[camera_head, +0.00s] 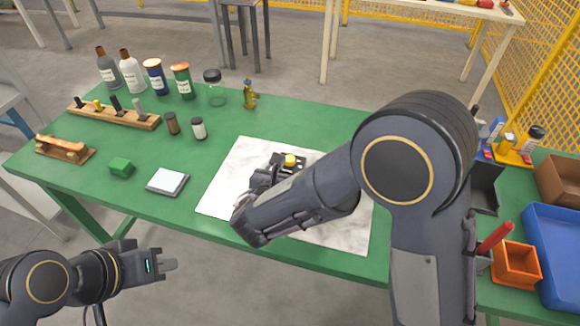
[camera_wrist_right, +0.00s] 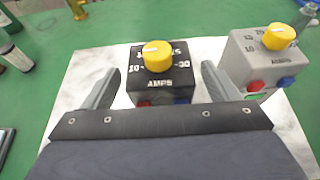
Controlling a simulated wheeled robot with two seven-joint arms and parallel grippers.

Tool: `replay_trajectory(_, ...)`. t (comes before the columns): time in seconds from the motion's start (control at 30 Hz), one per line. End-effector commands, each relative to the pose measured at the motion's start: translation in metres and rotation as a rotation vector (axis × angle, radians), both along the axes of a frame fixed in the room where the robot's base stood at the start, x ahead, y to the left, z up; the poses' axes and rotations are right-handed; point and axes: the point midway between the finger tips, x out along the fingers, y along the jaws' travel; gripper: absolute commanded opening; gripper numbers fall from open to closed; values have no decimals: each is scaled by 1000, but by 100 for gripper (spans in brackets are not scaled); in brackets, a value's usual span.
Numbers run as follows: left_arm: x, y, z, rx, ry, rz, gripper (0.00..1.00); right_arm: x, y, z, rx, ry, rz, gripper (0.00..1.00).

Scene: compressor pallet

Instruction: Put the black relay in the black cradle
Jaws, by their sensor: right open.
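The black relay (camera_wrist_right: 160,78) stands upright on a white marbled sheet, with a yellow knob on top and white markings. In the head view, the black relay (camera_head: 291,164) shows just beyond my right gripper (camera_head: 273,172). In the right wrist view, my right gripper (camera_wrist_right: 158,84) is open, one finger on each side of the relay, with visible gaps. My left gripper (camera_head: 166,265) is off the table's front edge at lower left; I cannot tell its jaw state. A dark open-topped holder (camera_head: 484,188) at right, partly behind my right arm, may be the black cradle.
A grey relay (camera_wrist_right: 262,60) with a yellow knob stands right of the black one. The white sheet (camera_head: 228,180) lies on the green table (camera_head: 140,203). Bottles and jars stand at the back left. An orange bin (camera_head: 516,265) and blue tray (camera_head: 556,250) are at right.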

Motion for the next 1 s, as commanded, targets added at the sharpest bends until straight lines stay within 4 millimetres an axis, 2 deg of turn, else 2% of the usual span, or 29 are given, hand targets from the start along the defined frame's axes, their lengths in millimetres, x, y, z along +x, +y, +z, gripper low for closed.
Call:
replay_trajectory(0.2,0,0,-2,0,0,0,0,-44,16,19,2,-3,5,82)
replay_trajectory(0.4,0,0,-3,0,0,0,0,-73,25,32,0,-1,4,82)
replay_trajectory(0.6,0,0,-3,0,0,0,0,-85,27,37,-1,0,0,82)
replay_trajectory(0.8,0,0,-3,0,0,0,0,-85,26,37,3,2,-5,82)
replay_trajectory(0.87,0,0,-3,0,0,0,0,-84,17,38,27,11,-37,82)
replay_trajectory(0.9,0,0,-3,0,0,0,0,-83,4,39,62,25,-82,82)
replay_trajectory(0.97,0,0,-3,0,0,0,0,-82,-23,40,148,58,-187,82)
replay_trajectory(1.0,0,0,-3,0,0,0,0,-85,-49,41,227,84,-286,82)
